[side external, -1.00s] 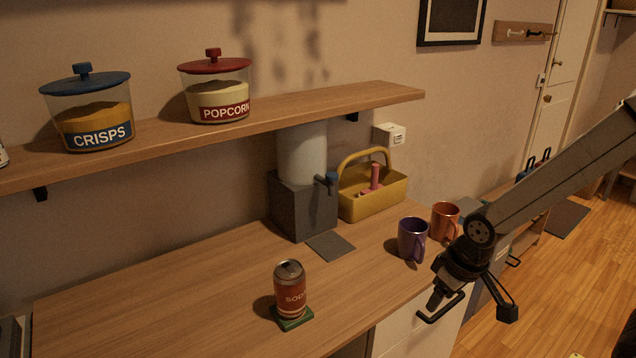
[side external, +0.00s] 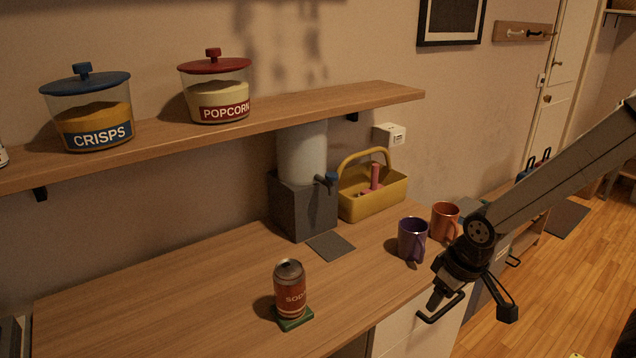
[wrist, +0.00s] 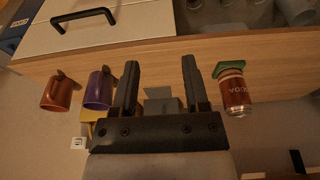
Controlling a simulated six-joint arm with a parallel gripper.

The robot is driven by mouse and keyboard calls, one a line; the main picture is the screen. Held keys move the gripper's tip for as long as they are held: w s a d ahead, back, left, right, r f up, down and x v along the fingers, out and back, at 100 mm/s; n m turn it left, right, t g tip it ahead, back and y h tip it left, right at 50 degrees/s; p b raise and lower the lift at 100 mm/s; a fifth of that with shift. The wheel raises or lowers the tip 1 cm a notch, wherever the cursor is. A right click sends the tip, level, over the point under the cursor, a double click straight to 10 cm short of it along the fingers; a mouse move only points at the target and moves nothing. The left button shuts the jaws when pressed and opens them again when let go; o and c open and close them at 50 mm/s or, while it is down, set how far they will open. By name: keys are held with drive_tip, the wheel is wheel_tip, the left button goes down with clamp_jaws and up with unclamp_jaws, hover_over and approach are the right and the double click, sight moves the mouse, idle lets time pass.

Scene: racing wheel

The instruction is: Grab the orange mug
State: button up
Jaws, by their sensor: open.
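The orange mug (side external: 444,221) stands upright on the wooden counter (side external: 190,290), near its right end. In the wrist view the orange mug (wrist: 58,93) is at the far left, with its handle toward the top. A purple mug (side external: 411,239) stands beside it, nearer the camera; in the wrist view it (wrist: 98,90) lies between the orange mug and my gripper (wrist: 158,82). My gripper is open, with nothing between its fingers. In the side view my gripper (side external: 445,303) hangs in front of the counter's edge, apart from both mugs.
A soda can (side external: 290,290) stands on a green coaster (side external: 294,322). A yellow caddy (side external: 372,201) and a grey dispenser (side external: 303,208) stand against the wall. A shelf (side external: 330,104) with two jars overhangs the counter. The left and middle counter is mostly clear.

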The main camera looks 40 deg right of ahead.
drive_tip(key=shift+w+v, duration=0.5)
drive_tip(key=shift+v, duration=1.8)
drive_tip(key=w+d+r+n+t+h, duration=0.1)
drive_tip(key=w+d+r+n+t, duration=0.1)
drive_tip(key=w+d+n+t, duration=0.8)
drive_tip(key=w+d+r+n+h, duration=0.1)
drive_tip(key=w+d+n, duration=0.2)
drive_tip(key=w+d, duration=0.85)
drive_tip(key=s+d+f+n+t+y, duration=0.3)
drive_tip(key=s+d+n+y, duration=0.3)
drive_tip(key=s+d+n, duration=0.55)
drive_tip(key=m, duration=0.2)
approach(446, 226)
drive_tip(key=shift+w+a+r, duration=0.15)
drive_tip(key=shift+w+a, duration=0.15)
drive_tip(key=shift+w, duration=0.75)
drive_tip(key=shift+w+a+r, duration=0.15)
drive_tip(key=shift+w+a, duration=0.15)
drive_tip(key=shift+w, duration=0.7)
drive_tip(key=shift+w+a+r, duration=0.15)
drive_tip(key=shift+w+a, duration=0.15)
drive_tip(key=shift+w, duration=0.75)
